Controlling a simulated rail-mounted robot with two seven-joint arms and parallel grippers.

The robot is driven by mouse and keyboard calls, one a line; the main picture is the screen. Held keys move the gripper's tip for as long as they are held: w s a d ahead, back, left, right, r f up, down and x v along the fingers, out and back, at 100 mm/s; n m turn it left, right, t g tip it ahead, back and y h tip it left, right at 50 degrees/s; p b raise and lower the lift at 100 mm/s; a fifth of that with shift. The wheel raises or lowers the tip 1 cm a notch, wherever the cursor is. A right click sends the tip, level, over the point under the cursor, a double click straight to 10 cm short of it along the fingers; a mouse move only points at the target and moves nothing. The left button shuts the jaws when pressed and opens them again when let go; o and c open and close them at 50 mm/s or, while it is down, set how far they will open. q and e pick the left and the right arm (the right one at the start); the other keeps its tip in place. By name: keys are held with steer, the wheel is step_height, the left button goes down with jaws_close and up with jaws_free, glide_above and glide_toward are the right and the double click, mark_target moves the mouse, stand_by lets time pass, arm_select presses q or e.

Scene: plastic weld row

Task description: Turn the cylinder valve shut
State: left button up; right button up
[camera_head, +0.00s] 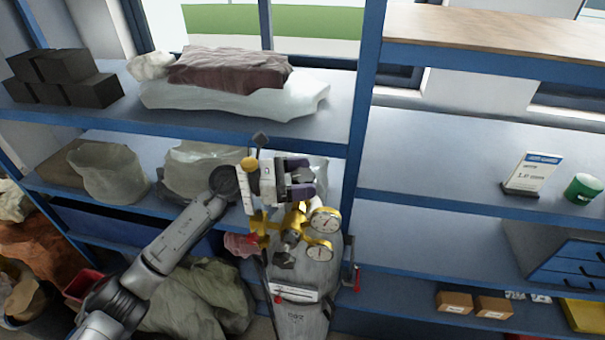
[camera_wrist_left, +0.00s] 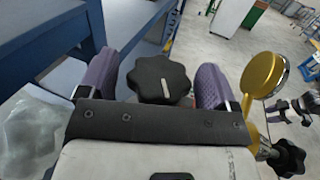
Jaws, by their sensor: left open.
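The grey gas cylinder (camera_head: 312,300) stands upright in front of the blue shelving in the head view, with a brass regulator and two round gauges (camera_head: 325,220) at its top. My left gripper (camera_head: 303,177) is above the regulator, its jaws pointing right. In the left wrist view, a black lobed knob with a white mark, the valve handwheel (camera_wrist_left: 160,80), sits between the two purple fingers. The valve stem is hidden.
A gauge (camera_wrist_left: 263,75) and a second black knob (camera_wrist_left: 288,157) stand close to the right finger in the wrist view. Shelves with bags (camera_head: 108,170) are behind and left.

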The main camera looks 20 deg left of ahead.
arm_select(q)
steer(key=c, duration=0.9)
steer(key=shift+f+b, duration=0.15)
steer(key=shift+b, duration=0.4)
steer(key=m+g+h+b, duration=0.1)
steer(key=m+g+b, duration=0.1)
steer(key=g+b, duration=0.2)
steer(key=m+g+h+b, duration=0.1)
steer(key=m+g+b, duration=0.2)
steer(key=b, duration=0.4)
steer(key=shift+w+m+g, duration=0.1)
steer(key=shift+m+g, duration=0.2)
steer(key=shift+g, duration=0.4)
steer(key=m+g+b, duration=0.1)
steer(key=m+g, duration=0.1)
steer(key=g, duration=0.1)
steer(key=shift+g+b, duration=0.35)
steer(key=shift+g, duration=0.05)
steer(key=shift+r+m+g+y, duration=0.25)
steer(key=shift+m+g+y, duration=0.35)
steer(key=shift+m+g, duration=0.75)
steer(key=shift+g, duration=0.55)
